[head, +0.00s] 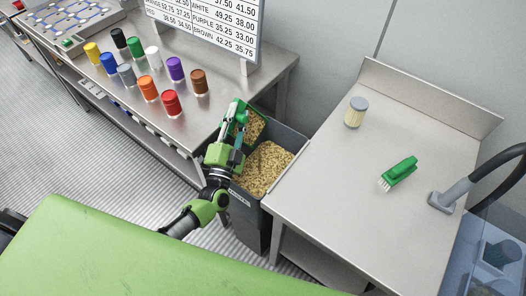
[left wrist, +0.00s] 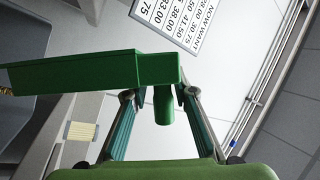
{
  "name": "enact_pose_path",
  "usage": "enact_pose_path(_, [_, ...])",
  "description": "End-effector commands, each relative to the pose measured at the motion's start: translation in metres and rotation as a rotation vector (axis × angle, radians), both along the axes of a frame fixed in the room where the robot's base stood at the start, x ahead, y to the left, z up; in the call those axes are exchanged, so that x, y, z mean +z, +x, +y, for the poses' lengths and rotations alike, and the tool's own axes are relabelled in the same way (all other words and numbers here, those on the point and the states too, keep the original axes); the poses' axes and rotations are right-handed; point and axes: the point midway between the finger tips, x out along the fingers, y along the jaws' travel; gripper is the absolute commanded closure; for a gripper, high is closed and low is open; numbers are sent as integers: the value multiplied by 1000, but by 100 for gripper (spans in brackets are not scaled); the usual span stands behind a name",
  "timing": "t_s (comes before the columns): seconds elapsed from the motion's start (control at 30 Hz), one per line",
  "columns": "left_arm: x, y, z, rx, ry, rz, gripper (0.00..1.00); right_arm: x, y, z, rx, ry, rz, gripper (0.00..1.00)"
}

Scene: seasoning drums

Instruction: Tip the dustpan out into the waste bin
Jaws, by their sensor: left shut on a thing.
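The green dustpan (head: 236,106) is held at the back left of the waste bin, with tan grains in or just behind it. My left gripper (head: 238,130) is shut on its handle; the left wrist view shows the handle (left wrist: 163,105) between the fingers and the pan (left wrist: 80,73) beyond them. The dark grey waste bin (head: 252,226) stands between two steel tables, open at the top and holding many tan grains (head: 266,168). Whether grains are falling from the pan cannot be told. My right gripper is not in view.
The left steel table (head: 205,113) carries several coloured drums and a price board (head: 208,25). The right table (head: 336,175) holds a pale shaker with a grey lid (head: 356,112), a green brush (head: 399,173) and a grey tap-like fitting (head: 450,195). Its middle is clear.

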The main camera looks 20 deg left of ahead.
Motion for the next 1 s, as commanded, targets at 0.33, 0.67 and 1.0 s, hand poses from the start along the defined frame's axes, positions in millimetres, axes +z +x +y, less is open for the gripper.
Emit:
enact_pose_path(0.33, [1,-2,-4,1,34,-21,99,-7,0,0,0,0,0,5])
enact_pose_path(0.67, [3,-5,-8,-1,64,-39,99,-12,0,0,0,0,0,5])
enact_pose_path(1.0, [5,-7,-12,2,95,-58,99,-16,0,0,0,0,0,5])
